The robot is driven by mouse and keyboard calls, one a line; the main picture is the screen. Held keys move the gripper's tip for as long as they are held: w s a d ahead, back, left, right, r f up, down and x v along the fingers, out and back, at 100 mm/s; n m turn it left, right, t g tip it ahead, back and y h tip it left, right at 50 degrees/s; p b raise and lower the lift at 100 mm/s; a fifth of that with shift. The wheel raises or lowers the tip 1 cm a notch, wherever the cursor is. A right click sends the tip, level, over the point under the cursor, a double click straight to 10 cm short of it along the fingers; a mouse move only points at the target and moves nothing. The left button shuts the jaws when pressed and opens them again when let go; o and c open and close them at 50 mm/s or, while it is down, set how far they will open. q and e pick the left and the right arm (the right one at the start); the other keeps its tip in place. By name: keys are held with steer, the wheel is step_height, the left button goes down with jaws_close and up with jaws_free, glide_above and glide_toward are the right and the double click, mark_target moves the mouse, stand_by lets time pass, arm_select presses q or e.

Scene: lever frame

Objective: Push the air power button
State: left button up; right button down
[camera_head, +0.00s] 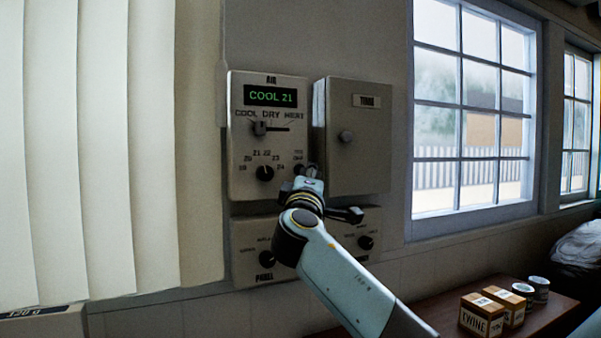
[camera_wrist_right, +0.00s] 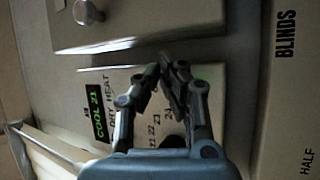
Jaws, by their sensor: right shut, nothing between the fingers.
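The air panel (camera_head: 240,180) is a pale box on the wall with a green-lit display (camera_head: 270,96) reading COOL 21. Below are a mode slider (camera_head: 260,128), at the COOL end, and a temperature dial (camera_head: 264,173). A small dark round control (camera_head: 298,169) sits under a small label at the panel's lower right. My right gripper (camera_head: 310,171) is shut and empty in front of that corner, partly covering it. In the right wrist view, the shut fingertips (camera_wrist_right: 165,65) overlap the panel (camera_wrist_right: 120,75); the button is hidden there and contact cannot be told. My left gripper is out of view.
A grey box (camera_head: 360,140) with a round knob stands close right of the air panel. A lower panel (camera_head: 245,235) with knobs is partly behind my right arm. Blinds hang left, a window (camera_head: 470,110) is right. Small boxes (camera_head: 482,315) sit on a bench.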

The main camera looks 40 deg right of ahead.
steer(key=shift+w+d, duration=0.1)
steer(key=shift+w, duration=0.2)
stand_by(0.4)
steer(key=shift+s, duration=0.45)
steer(key=s+a, duration=0.2)
steer(key=s, duration=0.3)
steer(key=shift+s, duration=0.4)
stand_by(0.4)
